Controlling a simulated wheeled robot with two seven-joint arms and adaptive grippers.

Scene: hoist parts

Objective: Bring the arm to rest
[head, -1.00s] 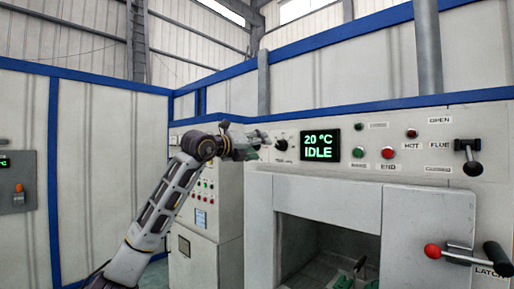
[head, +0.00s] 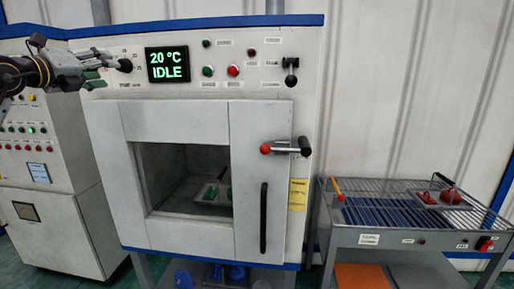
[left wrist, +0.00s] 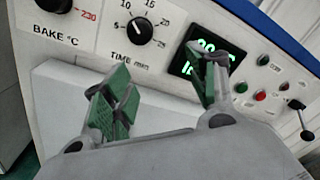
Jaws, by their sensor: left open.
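My left arm comes in at the left edge of the head view. Its gripper (head: 103,65) is in front of the upper left of the furnace panel, close to a black knob (head: 125,65). In the left wrist view the left gripper (left wrist: 163,90) has its two green-padded fingers spread apart with nothing between them. The panel with the time dial (left wrist: 140,31) shows beyond the fingers. I cannot tell whether a finger touches the panel. My right gripper is not in view.
The furnace (head: 175,122) shows a display (head: 168,64) reading 20 °C IDLE. Its chamber opening shows a tray (head: 205,194) with green pieces. A red-tipped latch handle (head: 285,148) sticks out at the right. A rack table (head: 375,212) holding red pieces (head: 447,196) stands at the right.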

